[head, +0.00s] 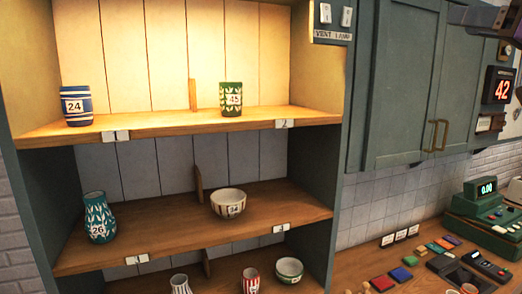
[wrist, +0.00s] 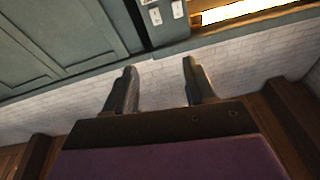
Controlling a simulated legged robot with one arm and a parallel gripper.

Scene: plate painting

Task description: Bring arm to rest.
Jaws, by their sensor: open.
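My gripper (wrist: 158,75) shows in the wrist view with its two dark fingers apart and nothing between them. Behind the fingers is a white brick wall (wrist: 160,80).
A wooden shelf unit (head: 190,121) holds a blue striped cup (head: 76,106), a green cup (head: 231,99), a teal vase (head: 99,217), a bowl (head: 228,203) and other pottery below.

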